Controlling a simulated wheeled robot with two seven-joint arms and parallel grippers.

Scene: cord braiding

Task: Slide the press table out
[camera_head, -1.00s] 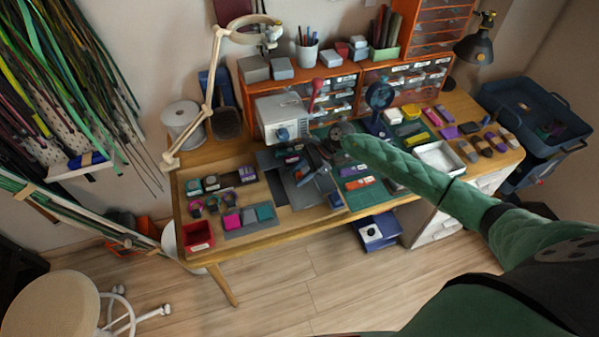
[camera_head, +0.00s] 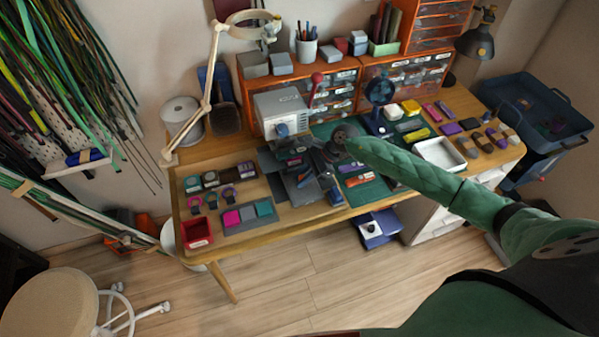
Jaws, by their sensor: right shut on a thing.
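The press (camera_head: 280,108) is a pale grey box with a red-knobbed lever, standing at the back middle of the wooden workbench. My right arm reaches in from the right, and my right gripper (camera_head: 318,161) is at the press table's front right side. It is shut on the press table; the exact contact is small and partly hidden by the gripper. My left gripper is out of view.
A grey plate (camera_head: 296,188) lies before the press. A red bin (camera_head: 196,233), wristbands and a swatch tray (camera_head: 248,216) are to the left. A small blue fan (camera_head: 379,92) and a white tray (camera_head: 440,154) are to the right. Orange drawers (camera_head: 332,90) stand behind.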

